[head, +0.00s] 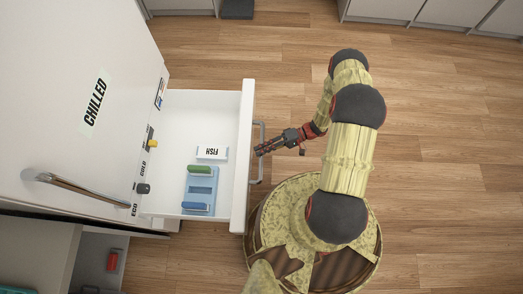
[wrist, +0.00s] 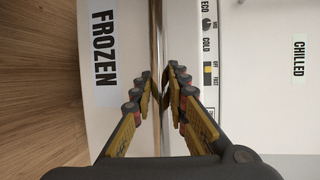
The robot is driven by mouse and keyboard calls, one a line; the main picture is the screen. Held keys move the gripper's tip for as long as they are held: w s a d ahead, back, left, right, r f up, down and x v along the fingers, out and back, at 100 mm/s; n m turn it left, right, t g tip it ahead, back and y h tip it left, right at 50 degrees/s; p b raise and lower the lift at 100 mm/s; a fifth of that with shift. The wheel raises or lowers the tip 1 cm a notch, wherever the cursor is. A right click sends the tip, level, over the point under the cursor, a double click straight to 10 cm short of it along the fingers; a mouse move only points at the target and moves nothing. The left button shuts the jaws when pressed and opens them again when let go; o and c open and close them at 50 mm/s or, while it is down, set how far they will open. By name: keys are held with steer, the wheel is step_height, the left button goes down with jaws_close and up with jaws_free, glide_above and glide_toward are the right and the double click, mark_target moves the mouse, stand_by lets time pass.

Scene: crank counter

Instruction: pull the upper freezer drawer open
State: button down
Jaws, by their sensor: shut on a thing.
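The upper freezer drawer (head: 243,160) stands pulled out from the white fridge, with its inside open to view in the head view. Its front carries a grey bar handle (head: 261,170). In the wrist view the handle (wrist: 157,35) runs between my fingers, next to the FROZEN label (wrist: 104,50) on the drawer front. My gripper (head: 260,151) is at the middle of the handle, shut on it. In the wrist view my gripper (wrist: 159,92) has a finger on each side of the bar. The fingers partly hide the bar.
Wood floor (head: 440,180) is clear at right.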

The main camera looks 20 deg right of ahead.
steer(key=shift+w+d, duration=0.1)
steer(key=c, duration=1.7)
jaws_free()
steer(key=shift+c, duration=0.2)
steer(key=d+r, duration=0.2)
steer(key=d, duration=0.9)
steer(key=shift+d, duration=0.35)
